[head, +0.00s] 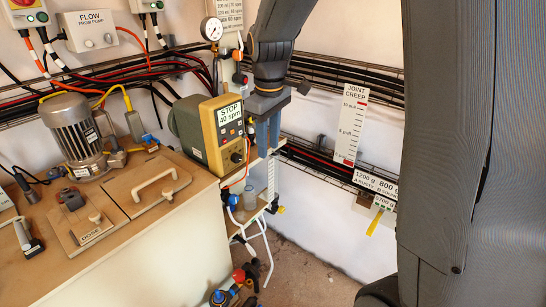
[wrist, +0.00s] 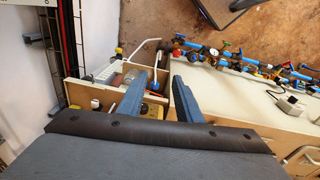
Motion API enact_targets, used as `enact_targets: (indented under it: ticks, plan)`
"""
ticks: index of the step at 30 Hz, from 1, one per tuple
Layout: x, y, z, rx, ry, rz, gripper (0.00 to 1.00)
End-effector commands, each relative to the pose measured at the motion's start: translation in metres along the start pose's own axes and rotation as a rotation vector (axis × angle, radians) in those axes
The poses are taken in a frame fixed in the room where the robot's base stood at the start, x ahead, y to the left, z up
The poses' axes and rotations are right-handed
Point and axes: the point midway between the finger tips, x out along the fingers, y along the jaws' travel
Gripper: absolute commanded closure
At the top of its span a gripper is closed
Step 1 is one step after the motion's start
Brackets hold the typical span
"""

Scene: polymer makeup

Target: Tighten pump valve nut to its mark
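The dosing pump (head: 220,130) is a yellow box with a grey-green rounded back, standing at the bench's right end. Its display reads "STOP 40 spm" and a black knob sits below. My gripper (head: 268,140) points down just right of the pump. In the wrist view its two blue fingers (wrist: 160,80) are spread apart, with nothing held between them. A blue fitting (head: 233,200) with tubing sits below the pump.
A pressure gauge (head: 211,29) is on the wall behind the pump. A motor (head: 74,130) and a handled lid (head: 153,185) are on the bench. A joint creep scale (head: 352,125) hangs on the right wall. Coloured valves (head: 240,290) stand low at the front.

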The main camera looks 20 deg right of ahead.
Motion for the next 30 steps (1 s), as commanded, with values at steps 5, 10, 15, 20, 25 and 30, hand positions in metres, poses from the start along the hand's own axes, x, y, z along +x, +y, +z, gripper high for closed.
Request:
enact_targets:
  ticks: [5,10,15,20,25,30]
  plan:
    - [0.009,-0.009,0.013,0.056,-0.006,-0.005,0.68]
    - [0.012,-0.014,0.018,0.081,-0.007,-0.007,0.68]
    - [0.013,-0.015,0.019,0.084,-0.007,-0.007,0.68]
    - [0.013,-0.015,0.019,0.085,-0.007,-0.007,0.75]
    - [0.024,-0.034,0.047,0.192,-0.016,-0.013,1.00]
    - [0.048,-0.077,0.106,0.435,-0.030,-0.020,1.00]
